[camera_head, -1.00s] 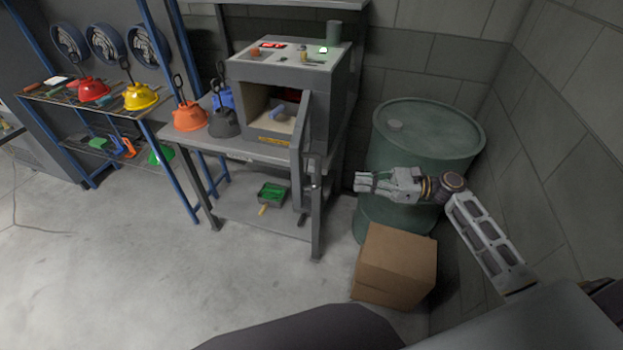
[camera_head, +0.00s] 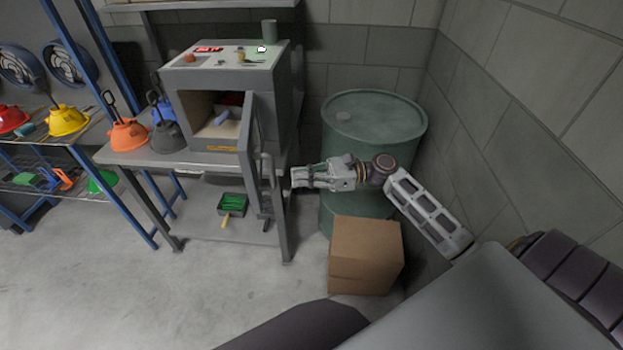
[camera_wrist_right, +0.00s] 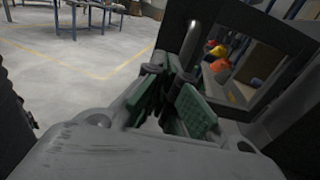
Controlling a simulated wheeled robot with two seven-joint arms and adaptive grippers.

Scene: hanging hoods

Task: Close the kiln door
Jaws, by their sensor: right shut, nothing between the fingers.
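The grey kiln (camera_head: 275,95) stands on a metal table, its front opening exposed. Its door (camera_head: 249,145) is swung out toward me, nearly edge-on in the head view. A handle (camera_head: 265,168) is on the door's right side. My right gripper (camera_head: 296,177) is just right of the handle, shut and empty, pointing left at it. In the right wrist view, the handle (camera_wrist_right: 190,45) rises just beyond the green finger pads (camera_wrist_right: 175,105), in front of the dark door panel. I cannot tell whether they touch. My left gripper is not in view.
A green drum (camera_head: 370,125) and a cardboard box (camera_head: 365,252) stand right of the table, under and behind my right arm. Orange (camera_head: 128,135) and dark grey (camera_head: 167,137) hoods sit on the table left of the opening. The floor in front is clear.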

